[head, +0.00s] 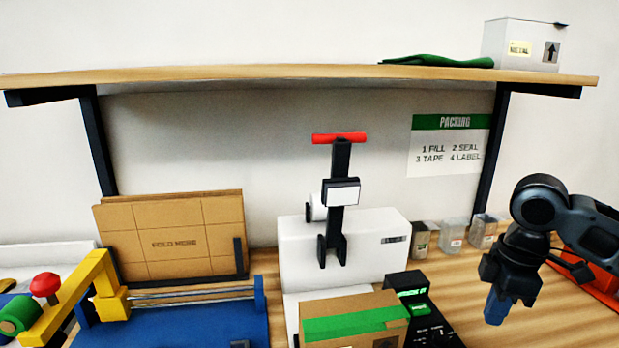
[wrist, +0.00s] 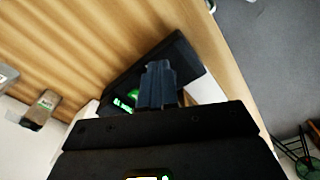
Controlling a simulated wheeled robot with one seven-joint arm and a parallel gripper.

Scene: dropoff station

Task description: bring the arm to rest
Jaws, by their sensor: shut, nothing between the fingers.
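My gripper (head: 494,310) hangs from my arm at the right of the head view, pointing down above the wooden bench. Its blue fingers are closed together with nothing between them. In the wrist view the shut fingers (wrist: 157,84) show at the middle, over the bench top and a dark device. My arm comes in from the right edge of the head view, bent at the wrist.
A taped carton (head: 350,323) stands left of my gripper, beside a black device (head: 412,290). Small clear bins (head: 453,235) line the back. An orange-red item (head: 590,275) lies behind my arm. A shelf (head: 300,75) spans above. Bench (head: 540,325) below my gripper is bare.

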